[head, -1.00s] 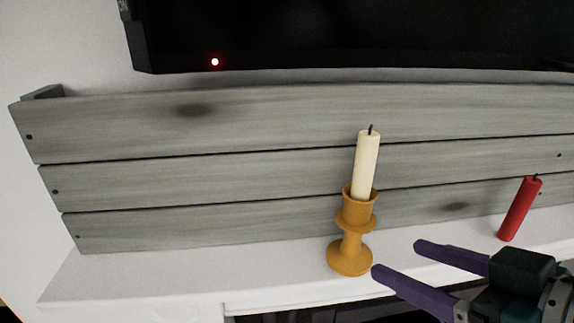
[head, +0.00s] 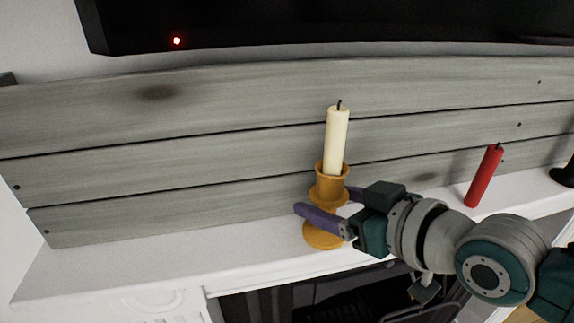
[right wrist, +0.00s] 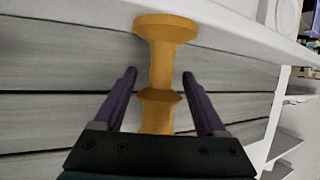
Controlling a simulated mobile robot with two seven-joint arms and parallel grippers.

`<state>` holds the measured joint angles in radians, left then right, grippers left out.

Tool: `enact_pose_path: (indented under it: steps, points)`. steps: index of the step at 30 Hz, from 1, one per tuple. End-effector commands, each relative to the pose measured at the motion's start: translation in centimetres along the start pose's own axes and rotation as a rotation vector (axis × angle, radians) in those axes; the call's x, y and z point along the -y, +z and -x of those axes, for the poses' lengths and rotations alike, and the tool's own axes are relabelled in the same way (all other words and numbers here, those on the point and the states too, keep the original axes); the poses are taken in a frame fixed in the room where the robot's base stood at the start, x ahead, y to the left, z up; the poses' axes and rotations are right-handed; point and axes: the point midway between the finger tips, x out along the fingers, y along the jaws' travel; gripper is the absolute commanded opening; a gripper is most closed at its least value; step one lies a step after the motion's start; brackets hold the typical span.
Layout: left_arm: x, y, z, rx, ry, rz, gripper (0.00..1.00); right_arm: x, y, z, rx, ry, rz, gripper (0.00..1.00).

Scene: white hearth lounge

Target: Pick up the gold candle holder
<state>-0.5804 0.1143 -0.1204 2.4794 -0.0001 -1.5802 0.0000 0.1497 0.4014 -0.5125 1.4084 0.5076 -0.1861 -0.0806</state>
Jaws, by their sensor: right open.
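The gold candle holder (head: 331,182) stands upright on the white mantel, with a cream candle (head: 337,140) in its cup. My right gripper (head: 322,203) is open, with its purple fingers on either side of the holder's stem in the head view. In the right wrist view the holder (right wrist: 158,70) appears upside down between the two spread fingers (right wrist: 158,84), with a visible gap on each side. The front finger hides part of the stem in the head view. My left gripper is not in view.
The white mantel (head: 110,268) is narrow, with grey planks (head: 200,135) right behind the holder. A red candle (head: 484,176) stands to the right, near my right arm. A black screen (head: 330,25) hangs above. A dark fireplace opening (head: 300,297) lies below.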

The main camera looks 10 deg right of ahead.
Motion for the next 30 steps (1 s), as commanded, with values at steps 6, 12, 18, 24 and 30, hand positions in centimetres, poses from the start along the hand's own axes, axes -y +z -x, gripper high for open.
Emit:
enact_pose_path:
  steps: [6, 12, 18, 24, 30]
  points:
    - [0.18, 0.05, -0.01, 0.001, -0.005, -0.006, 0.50, 0.04, -0.04, -0.10, -0.001, -0.001, 0.000, 0.73]
    - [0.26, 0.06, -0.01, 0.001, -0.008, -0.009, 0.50, 0.03, -0.02, -0.08, 0.000, -0.001, 0.000, 0.52]
    - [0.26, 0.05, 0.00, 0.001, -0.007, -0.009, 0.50, 0.03, -0.03, -0.07, 0.000, -0.001, 0.000, 0.29]
    - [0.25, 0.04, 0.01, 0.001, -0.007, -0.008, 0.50, 0.02, -0.12, -0.07, -0.003, 0.000, 0.000, 0.07]
    - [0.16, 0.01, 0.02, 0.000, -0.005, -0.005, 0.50, 0.01, -0.19, -0.08, -0.004, 0.000, 0.000, 0.00]
